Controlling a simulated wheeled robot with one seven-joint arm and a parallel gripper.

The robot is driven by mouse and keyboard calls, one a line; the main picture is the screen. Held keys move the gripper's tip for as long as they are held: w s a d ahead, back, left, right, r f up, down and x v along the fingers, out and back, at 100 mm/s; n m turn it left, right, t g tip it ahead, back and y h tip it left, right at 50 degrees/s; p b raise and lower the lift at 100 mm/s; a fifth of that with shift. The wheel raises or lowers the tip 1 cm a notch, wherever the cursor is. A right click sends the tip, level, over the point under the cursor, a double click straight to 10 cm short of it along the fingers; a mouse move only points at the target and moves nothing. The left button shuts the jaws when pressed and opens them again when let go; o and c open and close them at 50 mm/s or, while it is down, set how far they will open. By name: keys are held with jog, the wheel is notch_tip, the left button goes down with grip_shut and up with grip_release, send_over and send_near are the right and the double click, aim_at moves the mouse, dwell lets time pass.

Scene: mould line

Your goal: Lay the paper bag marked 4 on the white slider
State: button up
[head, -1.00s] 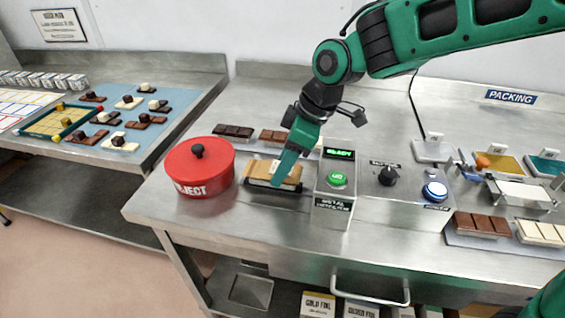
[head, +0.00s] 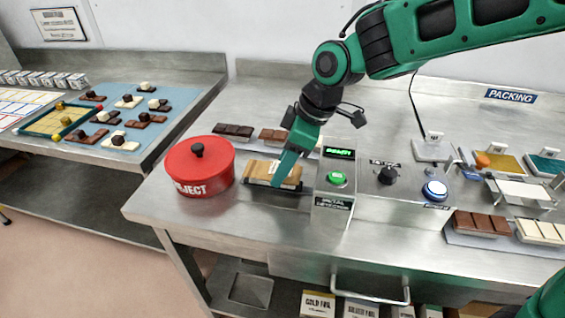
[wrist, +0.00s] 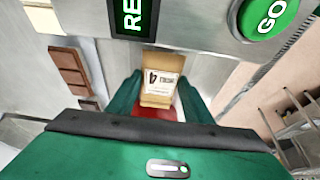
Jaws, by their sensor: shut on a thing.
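The tan paper bag (head: 260,169) lies in a low dark holder (head: 285,186) just left of the metal detector box. In the wrist view the bag (wrist: 161,72) shows a white label with a rotated 4. My gripper (head: 281,177) points down over the bag and is shut on it; in the wrist view its green fingers (wrist: 161,100) stand on both sides of the bag. My finger hides part of the bag in the head view. A flat white plate (head: 522,192) stands at the right; I cannot tell whether it is the white slider.
The metal detector box (head: 334,195) with a green GO button stands close right of my gripper. A red REJECT pot (head: 199,167) is close left. Dark chocolate bars (head: 233,130) lie behind. A knob (head: 387,175) and blue button (head: 435,191) are further right.

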jog(key=o, duration=1.2)
